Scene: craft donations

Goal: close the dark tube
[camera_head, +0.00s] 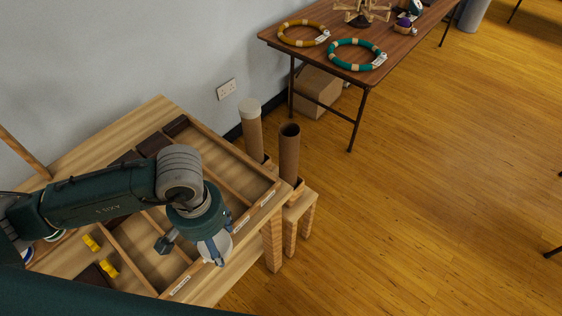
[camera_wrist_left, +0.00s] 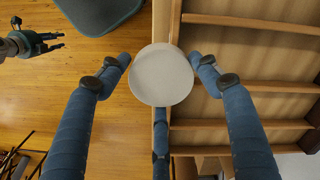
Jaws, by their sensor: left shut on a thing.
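The dark tube (camera_head: 289,152) stands upright at the right end of the wooden tray unit, and its top is open. A lighter tube (camera_head: 251,133) with a pale cap stands left of it. My left gripper (camera_head: 214,250) is shut on a round white lid (camera_head: 222,243), over the tray's front edge and to the lower left of the dark tube, apart from it. The left wrist view shows the lid (camera_wrist_left: 161,75) face-on between the blue fingers. My right gripper (camera_wrist_left: 50,43) shows at the upper left of that view, with its fingers spread and nothing in them.
The divided wooden tray (camera_head: 232,170) has several compartments, with yellow pieces (camera_head: 92,243) in the near ones. A brown table (camera_head: 400,43) at the back holds a yellow ring (camera_head: 303,42) and a green ring (camera_head: 345,66). A cardboard box (camera_head: 318,87) is below it. Floor at right is clear.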

